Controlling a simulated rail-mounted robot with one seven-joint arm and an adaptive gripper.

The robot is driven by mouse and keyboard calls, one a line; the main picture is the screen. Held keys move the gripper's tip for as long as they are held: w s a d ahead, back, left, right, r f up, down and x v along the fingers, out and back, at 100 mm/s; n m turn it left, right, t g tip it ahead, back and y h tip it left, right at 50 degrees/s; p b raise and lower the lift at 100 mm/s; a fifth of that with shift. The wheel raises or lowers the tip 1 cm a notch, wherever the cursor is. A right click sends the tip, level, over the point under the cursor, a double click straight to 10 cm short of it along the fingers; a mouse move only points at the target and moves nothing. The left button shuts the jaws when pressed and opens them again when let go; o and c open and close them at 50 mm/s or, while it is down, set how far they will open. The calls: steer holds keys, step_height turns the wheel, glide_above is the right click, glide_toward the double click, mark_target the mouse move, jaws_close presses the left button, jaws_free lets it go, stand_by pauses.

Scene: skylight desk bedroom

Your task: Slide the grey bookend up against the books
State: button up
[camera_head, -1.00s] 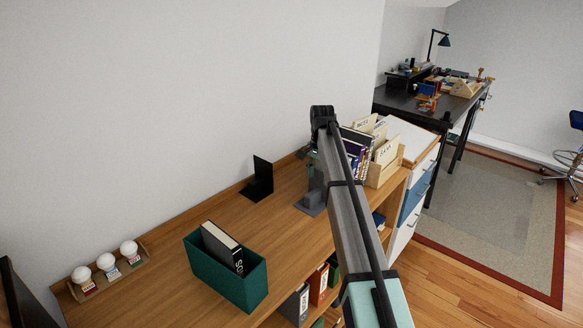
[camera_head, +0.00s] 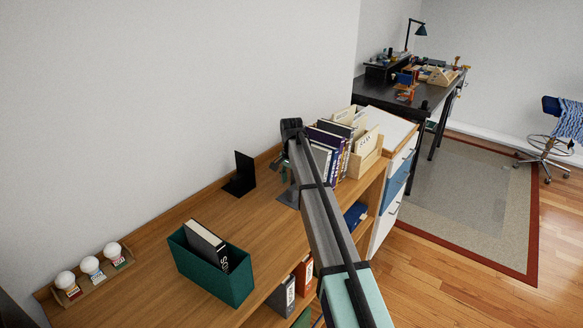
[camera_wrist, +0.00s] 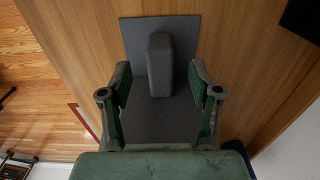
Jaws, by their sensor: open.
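The grey bookend (camera_wrist: 160,65) stands on the wooden shelf top, a thick upright on a flat base plate. In the wrist view my gripper (camera_wrist: 160,88) is open, with one finger on each side of the upright and a gap to each. In the head view my gripper (camera_head: 283,168) is down over the bookend, and my arm hides most of it. Only part of its grey base plate (camera_head: 288,198) shows. The books (camera_head: 322,150), several with dark purple and pale spines, stand right of it. My arm hides the space between bookend and books.
A black bookend (camera_head: 240,175) stands near the wall, left of the grey one. A wooden file holder (camera_head: 366,158) stands right of the books.

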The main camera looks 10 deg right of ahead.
mark_target(295, 186)
step_height(295, 186, down, 6)
steer(key=shift+f+p, duration=0.25)
steer(key=shift+p, duration=0.55)
jaws_close()
steer(key=shift+w+d, duration=0.1)
steer(key=shift+w+d, duration=0.75)
jaws_free()
steer(key=shift+d, duration=0.1)
steer(key=shift+s, duration=0.1)
